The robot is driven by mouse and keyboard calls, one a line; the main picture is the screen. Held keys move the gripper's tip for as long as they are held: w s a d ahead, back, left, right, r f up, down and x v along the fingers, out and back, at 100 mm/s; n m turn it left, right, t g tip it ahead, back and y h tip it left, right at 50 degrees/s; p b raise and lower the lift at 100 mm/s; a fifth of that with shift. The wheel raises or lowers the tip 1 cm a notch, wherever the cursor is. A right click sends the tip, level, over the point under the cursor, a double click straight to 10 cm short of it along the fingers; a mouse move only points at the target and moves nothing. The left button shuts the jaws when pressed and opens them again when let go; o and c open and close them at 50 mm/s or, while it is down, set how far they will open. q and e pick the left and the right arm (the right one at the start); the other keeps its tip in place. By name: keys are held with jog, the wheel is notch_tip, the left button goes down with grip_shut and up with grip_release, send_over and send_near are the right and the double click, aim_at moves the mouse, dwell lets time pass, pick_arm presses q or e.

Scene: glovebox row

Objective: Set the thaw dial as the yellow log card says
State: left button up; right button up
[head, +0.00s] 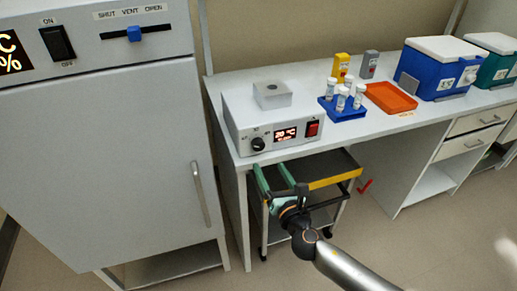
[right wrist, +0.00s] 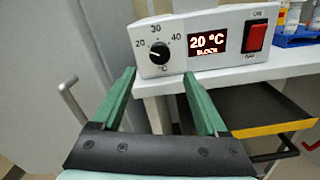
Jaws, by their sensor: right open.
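The thaw dial (head: 258,144) is a black knob on the front of a white block unit (head: 240,127) at the bench's left end. In the right wrist view the dial (right wrist: 162,49) has marks 20, 30 and 40 around it; I cannot tell its pointer clearly. The display (right wrist: 207,41) beside it reads 20 °C. My right gripper (head: 272,174) is open and empty, below and in front of the dial. In the right wrist view its green fingertips (right wrist: 159,76) stand apart, just below the dial. A yellow upright piece (head: 341,67) may be the log card; its writing is unreadable. My left gripper is not in view.
A red rocker switch (right wrist: 255,36) sits right of the display. A blue tube rack (head: 345,110), an orange tray (head: 390,98) and a blue box (head: 440,70) stand farther right. A cart (head: 335,178) is under the bench. A tall cabinet (head: 100,150) stands left.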

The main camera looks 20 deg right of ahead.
aim_at(259, 148)
jog(key=w, duration=0.9)
jog(key=shift+a, duration=0.2)
grip_shut()
